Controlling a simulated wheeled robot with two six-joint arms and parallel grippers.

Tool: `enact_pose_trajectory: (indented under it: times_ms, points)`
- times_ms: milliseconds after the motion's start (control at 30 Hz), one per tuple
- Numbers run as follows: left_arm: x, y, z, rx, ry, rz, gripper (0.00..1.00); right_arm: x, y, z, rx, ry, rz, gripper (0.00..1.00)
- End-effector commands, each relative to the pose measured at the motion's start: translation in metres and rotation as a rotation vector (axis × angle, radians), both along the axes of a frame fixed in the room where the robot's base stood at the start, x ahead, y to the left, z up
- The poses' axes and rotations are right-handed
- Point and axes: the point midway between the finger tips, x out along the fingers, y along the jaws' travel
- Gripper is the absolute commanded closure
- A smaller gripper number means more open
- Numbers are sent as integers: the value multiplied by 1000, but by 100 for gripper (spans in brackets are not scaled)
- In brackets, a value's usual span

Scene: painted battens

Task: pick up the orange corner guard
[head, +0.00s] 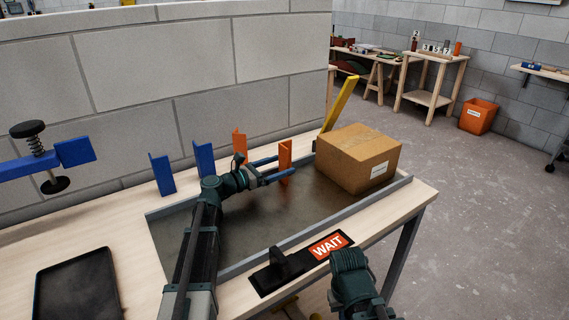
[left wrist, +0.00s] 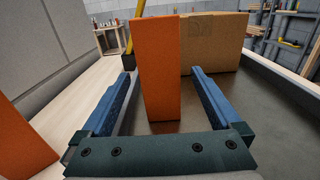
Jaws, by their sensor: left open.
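An orange corner guard (head: 285,155) stands upright on the dark metal tray (head: 236,222), left of the cardboard box. In the left wrist view this orange guard (left wrist: 160,70) stands between the two blue fingers, with a gap showing on each side. My left gripper (head: 282,166) is open around it and not closed on it. A second orange guard (head: 239,143) stands further left; it also shows at the left edge of the left wrist view (left wrist: 20,142). Two blue guards (head: 204,157) (head: 162,174) stand left of that. My right gripper's fingers do not show.
The cardboard box (head: 352,162) stands just beyond the orange guard on the right. A yellow batten (head: 340,102) leans behind it. A block wall closes the back. A red WAIT sign (head: 328,246) lies on the front edge, and a black tray (head: 78,287) lies at left.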

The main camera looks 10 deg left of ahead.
Motion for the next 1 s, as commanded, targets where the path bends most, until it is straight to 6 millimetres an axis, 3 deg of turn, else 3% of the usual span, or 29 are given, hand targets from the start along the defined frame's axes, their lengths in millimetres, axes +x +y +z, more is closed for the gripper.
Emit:
enact_pose_trajectory:
  times_ms: [300,567,667,1000]
  points:
    - [33,-31,0,0,0,-2,3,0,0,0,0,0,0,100]
    - [36,-36,0,0,0,0,3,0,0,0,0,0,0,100]
    - [35,-35,0,0,0,0,17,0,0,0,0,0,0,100]
    - [35,-35,0,0,0,0,78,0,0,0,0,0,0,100]
